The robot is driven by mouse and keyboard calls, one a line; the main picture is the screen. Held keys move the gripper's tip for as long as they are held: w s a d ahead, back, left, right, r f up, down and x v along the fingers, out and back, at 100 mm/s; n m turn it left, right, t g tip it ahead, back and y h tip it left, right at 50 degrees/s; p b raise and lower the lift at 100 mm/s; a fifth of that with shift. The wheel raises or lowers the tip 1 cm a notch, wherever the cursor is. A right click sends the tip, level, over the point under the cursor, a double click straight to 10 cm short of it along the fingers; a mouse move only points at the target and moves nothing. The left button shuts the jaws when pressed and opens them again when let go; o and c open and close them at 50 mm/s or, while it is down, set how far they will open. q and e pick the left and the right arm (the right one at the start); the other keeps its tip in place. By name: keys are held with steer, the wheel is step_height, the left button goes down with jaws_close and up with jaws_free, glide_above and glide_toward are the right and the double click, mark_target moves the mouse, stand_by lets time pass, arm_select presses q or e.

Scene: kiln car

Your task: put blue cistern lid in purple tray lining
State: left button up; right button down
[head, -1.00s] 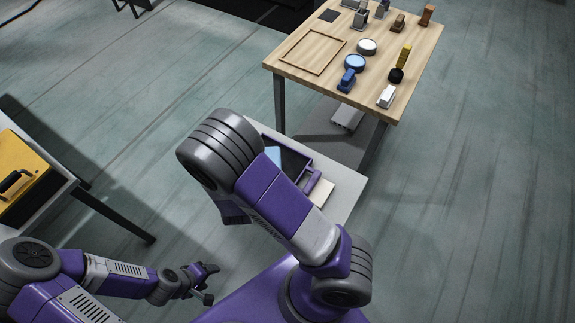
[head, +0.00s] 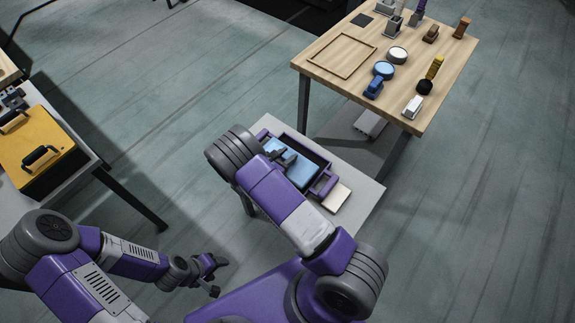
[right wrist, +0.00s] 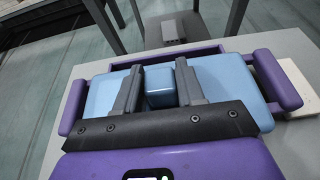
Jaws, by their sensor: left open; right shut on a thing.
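The blue cistern lid (head: 297,174) is a light blue slab with a block-shaped knob (right wrist: 160,85) on top. My right gripper (right wrist: 159,88) is shut on this knob, one finger on each side. The purple tray lining (head: 323,186) has a dark inside and a handle at each end; its rim also shows in the right wrist view (right wrist: 210,50). The lid overlaps the tray's opening; I cannot tell whether it rests inside or hangs just above. My right forearm hides part of the tray in the head view. My left gripper (head: 214,275) is open and empty, away from the tray.
The tray stands on a grey table (head: 362,190), with a cream block (head: 336,197) beside it. A wooden table (head: 440,75) behind carries a frame, round tins and several small tools. A yellow case (head: 38,150) lies on the left table.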

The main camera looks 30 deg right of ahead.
steer(key=shift+f+b, duration=0.65)
steer(key=shift+f, duration=1.95)
steer(key=shift+r, duration=0.1)
steer(key=shift+f, duration=0.25)
steer(key=c, duration=0.7)
jaws_free()
